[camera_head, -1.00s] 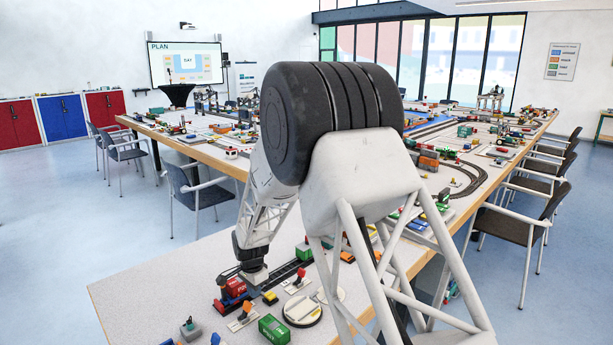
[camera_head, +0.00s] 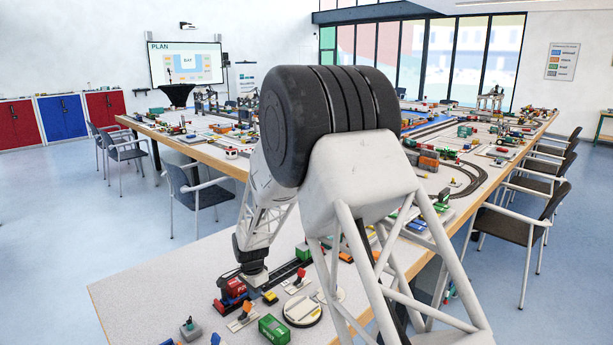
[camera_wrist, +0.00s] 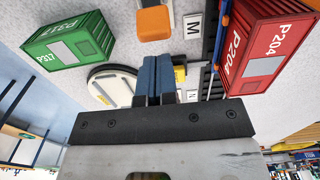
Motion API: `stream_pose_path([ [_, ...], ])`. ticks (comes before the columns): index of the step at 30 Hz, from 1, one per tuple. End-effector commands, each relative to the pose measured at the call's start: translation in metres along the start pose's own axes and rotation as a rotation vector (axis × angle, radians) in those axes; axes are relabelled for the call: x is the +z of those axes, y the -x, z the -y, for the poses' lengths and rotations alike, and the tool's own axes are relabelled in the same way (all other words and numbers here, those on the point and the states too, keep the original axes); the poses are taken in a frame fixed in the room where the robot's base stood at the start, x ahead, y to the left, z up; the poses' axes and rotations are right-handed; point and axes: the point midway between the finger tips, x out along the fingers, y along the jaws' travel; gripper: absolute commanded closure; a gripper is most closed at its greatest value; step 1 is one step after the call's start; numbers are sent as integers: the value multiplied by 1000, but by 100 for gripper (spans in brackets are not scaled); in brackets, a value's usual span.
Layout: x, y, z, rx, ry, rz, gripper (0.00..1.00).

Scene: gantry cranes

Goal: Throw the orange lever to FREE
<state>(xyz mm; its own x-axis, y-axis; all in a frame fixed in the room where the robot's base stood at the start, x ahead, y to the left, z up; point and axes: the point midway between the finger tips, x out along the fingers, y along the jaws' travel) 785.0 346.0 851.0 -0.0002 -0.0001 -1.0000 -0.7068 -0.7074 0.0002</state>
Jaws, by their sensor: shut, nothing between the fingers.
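The orange lever (camera_head: 247,306) stands on a small plate between a red container wagon (camera_head: 232,289) and a green container (camera_head: 273,328) on the near table. In the wrist view its orange handle (camera_wrist: 153,22) shows beyond the fingertips, with a gap between. My gripper (camera_wrist: 157,62) is shut and empty, its blue fingers pressed together. In the head view my gripper's end (camera_head: 254,277) hangs just behind the red wagon; its fingertips are too small to make out. A plate marked M (camera_wrist: 193,26) lies beside the handle. I cannot read a FREE mark.
The red container P204 (camera_wrist: 265,48) is close on the right in the wrist view, the green container P317 (camera_wrist: 70,40) on the left. A white round turntable (camera_head: 303,312), a yellow block (camera_head: 270,298) and a red-handled lever (camera_head: 299,275) stand nearby. Bare tabletop (camera_head: 150,285) lies left.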

Motion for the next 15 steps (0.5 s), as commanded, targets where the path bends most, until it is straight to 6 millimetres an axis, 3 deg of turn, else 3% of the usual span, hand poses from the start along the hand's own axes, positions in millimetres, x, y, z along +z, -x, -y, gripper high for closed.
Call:
stream_pose_path([
  [15,0,-18,0,0,0,0,100],
])
